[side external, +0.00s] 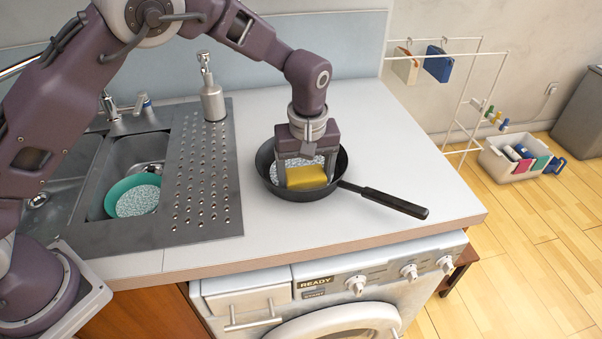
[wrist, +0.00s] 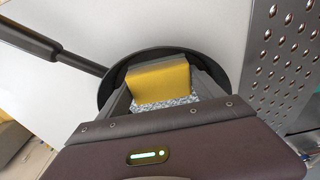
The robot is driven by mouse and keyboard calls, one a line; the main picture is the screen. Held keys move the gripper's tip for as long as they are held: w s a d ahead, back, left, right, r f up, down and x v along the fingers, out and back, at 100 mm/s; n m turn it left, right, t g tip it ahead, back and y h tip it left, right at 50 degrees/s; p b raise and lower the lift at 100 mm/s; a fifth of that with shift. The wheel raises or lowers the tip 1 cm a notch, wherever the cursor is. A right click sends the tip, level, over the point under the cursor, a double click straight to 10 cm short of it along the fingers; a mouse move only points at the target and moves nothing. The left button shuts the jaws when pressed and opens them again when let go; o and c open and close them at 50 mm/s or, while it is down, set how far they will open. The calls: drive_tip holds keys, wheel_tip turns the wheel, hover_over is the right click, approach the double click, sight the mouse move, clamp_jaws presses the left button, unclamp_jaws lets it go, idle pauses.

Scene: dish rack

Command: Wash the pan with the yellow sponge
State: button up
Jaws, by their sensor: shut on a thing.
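A black pan (side external: 342,171) sits on the white counter with its handle (side external: 395,202) pointing to the right and front. A speckled grey-white patch shows on its inside bottom. My gripper (side external: 306,178) is inside the pan's rim, pointing down, and shut on the yellow sponge (side external: 307,179). In the wrist view the sponge (wrist: 160,82) is between the fingers, over the speckled patch (wrist: 165,103) in the pan (wrist: 113,75). I cannot tell whether the sponge touches the bottom.
A perforated metal drainboard (side external: 206,190) lies left of the pan, with a soap dispenser (side external: 212,95) at its back. A green bowl (side external: 112,190) with a speckled inside is in the sink. The counter's front edge (side external: 330,245) is close. Free counter lies behind the pan.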

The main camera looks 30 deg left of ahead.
sight(297, 161)
drive_tip(key=w+a, duration=0.5)
drive_tip(key=shift+w+a, duration=0.3)
drive_tip(key=s+d, duration=0.5)
drive_tip(key=shift+s+d, duration=0.3)
drive_tip(key=w+a, duration=0.5)
drive_tip(key=shift+w+a, duration=0.3)
drive_tip(key=shift+s+d+r, duration=0.1)
drive_tip(key=shift+s+d, duration=2.7)
drive_tip(key=shift+w+a+r, duration=0.25)
drive_tip(key=shift+w+a, duration=0.45)
drive_tip(key=shift+w+a+r, duration=0.25)
drive_tip(key=shift+w+a, duration=0.45)
wheel_tip(297, 161, up, 10)
